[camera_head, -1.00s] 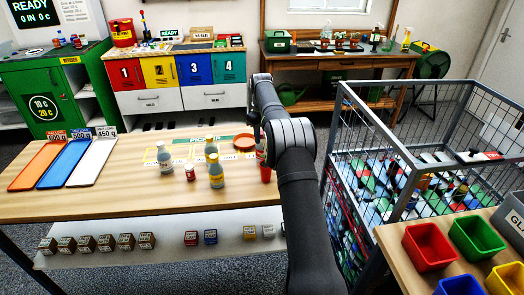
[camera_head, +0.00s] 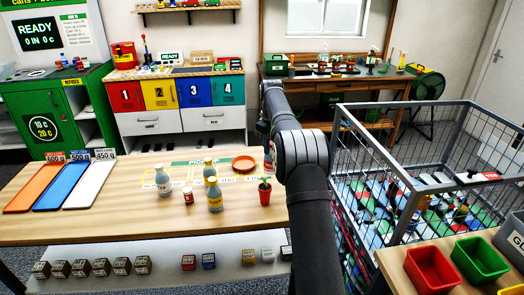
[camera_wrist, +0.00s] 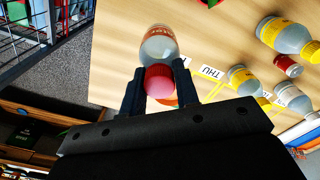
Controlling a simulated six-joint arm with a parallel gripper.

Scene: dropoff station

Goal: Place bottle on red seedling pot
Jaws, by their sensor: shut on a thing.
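My gripper (camera_wrist: 158,88) is shut on a bottle (camera_wrist: 158,45) with a red cap, a greyish body and an orange-red label. The fingers hold it near the cap, and its body extends away over the table. In the head view the held bottle (camera_head: 268,160) shows partly, just left of my arm, which hides most of the gripper. The red seedling pot (camera_head: 264,196) with a small green plant stands upright on the table, in front of the held bottle and apart from it. I cannot tell the bottle's exact height above the table.
A terracotta saucer (camera_head: 244,163) lies behind. Orange, blue and white trays (camera_head: 62,187) lie at the left. A wire cage (camera_head: 395,200) stands to the right.

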